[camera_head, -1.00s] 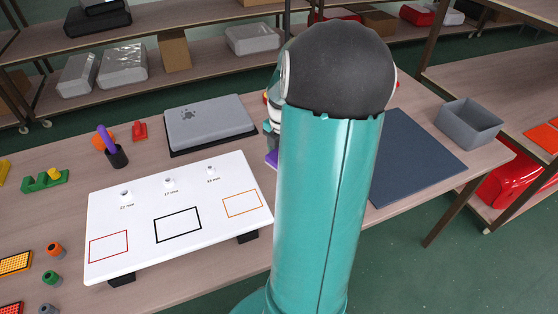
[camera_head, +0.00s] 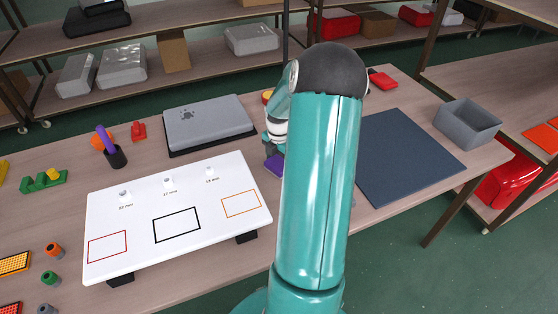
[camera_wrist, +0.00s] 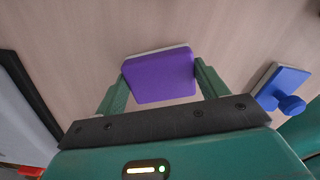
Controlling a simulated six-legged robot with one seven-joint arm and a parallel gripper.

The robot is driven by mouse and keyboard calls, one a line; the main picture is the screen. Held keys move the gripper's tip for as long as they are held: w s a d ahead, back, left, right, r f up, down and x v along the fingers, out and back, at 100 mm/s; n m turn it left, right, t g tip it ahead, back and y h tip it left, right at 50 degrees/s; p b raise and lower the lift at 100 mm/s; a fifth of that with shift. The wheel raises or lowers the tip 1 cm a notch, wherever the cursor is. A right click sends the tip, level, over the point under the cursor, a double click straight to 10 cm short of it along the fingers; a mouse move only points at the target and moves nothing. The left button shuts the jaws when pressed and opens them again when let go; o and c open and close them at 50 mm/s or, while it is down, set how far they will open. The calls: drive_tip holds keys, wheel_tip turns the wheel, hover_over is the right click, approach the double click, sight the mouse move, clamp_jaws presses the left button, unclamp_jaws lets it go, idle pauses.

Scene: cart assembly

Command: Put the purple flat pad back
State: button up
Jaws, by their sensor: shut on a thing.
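The purple flat pad (camera_wrist: 160,77) sits between the two green fingers of my gripper (camera_wrist: 158,85) in the wrist view. The gripper is shut on it, with a finger at each side edge. A pale edge shows along the pad's far side. In the head view part of the purple pad (camera_head: 274,165) shows just left of my arm, close to the right end of the white board. My arm hides most of the gripper there. I cannot tell whether the pad touches the table.
A blue piece with a round knob (camera_wrist: 287,92) lies right of the gripper in the wrist view. The white board (camera_head: 178,245), grey laptop-like case (camera_head: 208,122), dark blue mat (camera_head: 405,160) and grey bin (camera_head: 468,124) are on the table.

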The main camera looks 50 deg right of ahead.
sight(279, 162)
drive_tip(key=shift+f, duration=0.1)
drive_tip(key=o, duration=1)
wheel_tip(279, 162, up, 12)
drive_tip(key=f, duration=0.1)
drive_tip(key=w+a+r+m+h, duration=0.1)
drive_tip(key=w+a+r+m, duration=0.15)
drive_tip(key=a+r, duration=0.5)
drive_tip(key=s+a+r+m+t, duration=0.15)
drive_tip(key=a+r+m, duration=0.25)
drive_tip(key=a, duration=0.8)
drive_tip(key=s+a+r+m+t, duration=0.15)
drive_tip(key=a+r+m, duration=0.25)
drive_tip(key=a, duration=0.9)
drive_tip(key=s+a+m+t, duration=0.1)
drive_tip(key=s+a+m, duration=0.1)
drive_tip(key=a, duration=0.1)
drive_tip(key=s+a+m, duration=0.2)
drive_tip(key=a, duration=0.1)
drive_tip(key=s+a+m+t+y, duration=0.1)
drive_tip(key=s+a+m, duration=0.1)
drive_tip(key=s+a, duration=0.1)
drive_tip(key=shift+a+r+t, duration=0.15)
drive_tip(key=shift+a+t, duration=0.05)
drive_tip(key=shift+t, duration=0.1)
